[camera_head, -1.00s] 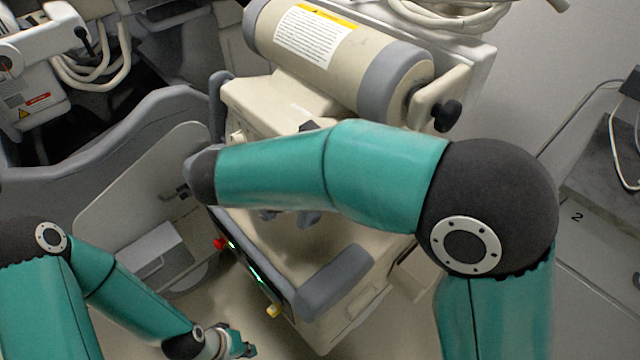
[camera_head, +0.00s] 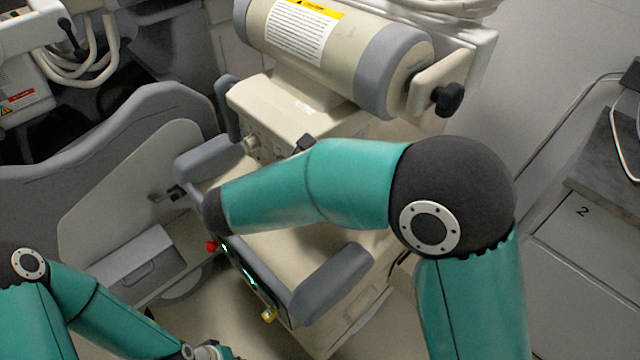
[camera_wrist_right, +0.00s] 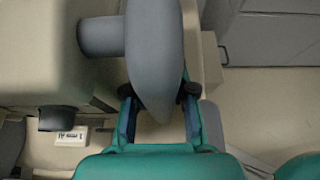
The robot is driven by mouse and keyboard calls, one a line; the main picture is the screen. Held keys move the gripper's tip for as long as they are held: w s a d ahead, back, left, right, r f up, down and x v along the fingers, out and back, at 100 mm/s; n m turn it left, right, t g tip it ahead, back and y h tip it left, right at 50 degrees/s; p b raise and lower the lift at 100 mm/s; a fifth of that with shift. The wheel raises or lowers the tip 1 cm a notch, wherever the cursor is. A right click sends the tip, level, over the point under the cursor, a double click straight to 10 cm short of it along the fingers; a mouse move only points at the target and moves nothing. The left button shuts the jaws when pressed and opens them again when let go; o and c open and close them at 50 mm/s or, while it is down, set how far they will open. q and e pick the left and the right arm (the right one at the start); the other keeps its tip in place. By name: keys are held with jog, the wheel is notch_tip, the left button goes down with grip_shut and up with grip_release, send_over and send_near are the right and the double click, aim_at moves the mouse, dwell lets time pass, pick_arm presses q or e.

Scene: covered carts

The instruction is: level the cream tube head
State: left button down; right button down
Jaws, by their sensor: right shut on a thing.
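The cream tube head (camera_head: 345,50) is a cylinder with grey end bands and a yellow-topped label, on top of the cream cart (camera_head: 300,115). In the head view its long axis slopes down to the right. A black knob (camera_head: 448,98) is on its right end bracket. My right arm crosses in front of the cart and hides its gripper in the head view. In the right wrist view my right gripper (camera_wrist_right: 161,108) is shut on a grey padded handle (camera_wrist_right: 155,50), joined by a stem to a cream body. My left gripper (camera_head: 212,352) is mostly cut off at the bottom edge.
Grey padded bars (camera_head: 335,283) stick out from the cart. A red button (camera_head: 211,246) and a yellow one (camera_head: 268,314) are on its side. A grey covered cart (camera_head: 125,125) stands at left, with white cables behind. A grey cabinet (camera_head: 585,250) is at right.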

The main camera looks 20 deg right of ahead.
jog(key=shift+s+f, duration=0.15)
jog(key=shift+f, duration=0.1)
jog(key=c, duration=1.2)
grip_release()
jog(key=shift+r, duration=0.1)
jog(key=shift+r, duration=0.1)
jog(key=v, duration=0.7)
jog(key=shift+a, duration=0.25)
jog(key=shift+d, duration=0.1)
